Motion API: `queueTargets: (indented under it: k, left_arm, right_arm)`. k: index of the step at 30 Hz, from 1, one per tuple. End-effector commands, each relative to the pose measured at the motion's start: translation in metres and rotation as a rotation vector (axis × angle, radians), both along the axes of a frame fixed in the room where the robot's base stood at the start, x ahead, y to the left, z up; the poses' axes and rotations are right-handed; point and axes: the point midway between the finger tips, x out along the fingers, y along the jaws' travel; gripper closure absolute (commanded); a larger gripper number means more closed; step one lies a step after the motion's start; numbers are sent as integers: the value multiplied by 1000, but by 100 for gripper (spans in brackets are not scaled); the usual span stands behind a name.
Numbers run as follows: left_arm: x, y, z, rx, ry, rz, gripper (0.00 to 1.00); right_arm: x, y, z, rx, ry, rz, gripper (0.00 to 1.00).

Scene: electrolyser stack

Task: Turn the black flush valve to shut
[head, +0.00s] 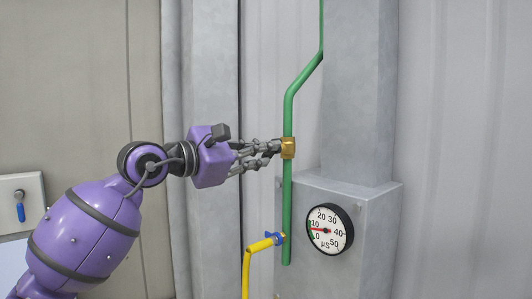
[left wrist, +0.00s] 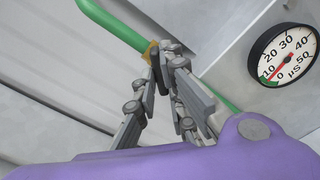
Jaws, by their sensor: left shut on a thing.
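A brass valve body (head: 288,148) sits on the upright green pipe (head: 287,195), below the pipe's bend. It also shows partly behind the fingers in the left wrist view (left wrist: 150,52). My left gripper (head: 277,146) reaches in from the left, level with the brass body. Its fingers (left wrist: 172,58) are closed together right at the valve, shut on its handle. The black handle of the flush valve is mostly hidden by the fingertips, so I cannot tell its angle. My right gripper is not in view.
A round gauge marked µS (head: 329,228) is on the grey block (head: 345,195) right of the pipe. Below, a blue-handled fitting (head: 276,238) joins a yellow pipe (head: 247,268) near the green pipe. A panel with a blue lever (head: 20,212) is far left.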

Motion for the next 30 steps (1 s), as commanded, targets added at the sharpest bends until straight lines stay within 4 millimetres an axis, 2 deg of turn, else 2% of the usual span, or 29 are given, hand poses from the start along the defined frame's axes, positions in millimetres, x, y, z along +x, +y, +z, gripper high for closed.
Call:
queueTargets:
  k: [4,14,24,30]
  left_arm:
    - [0,0,-1,47,-64,-1,100]
    - [0,0,0,57,-80,-1,100]
    - [1,0,-1,257,-352,1,100]
    - [0,0,0,287,-395,-1,100]
  right_arm:
    - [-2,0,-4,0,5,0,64]
    - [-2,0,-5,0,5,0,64]
    - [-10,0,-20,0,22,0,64]
    - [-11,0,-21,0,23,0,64]
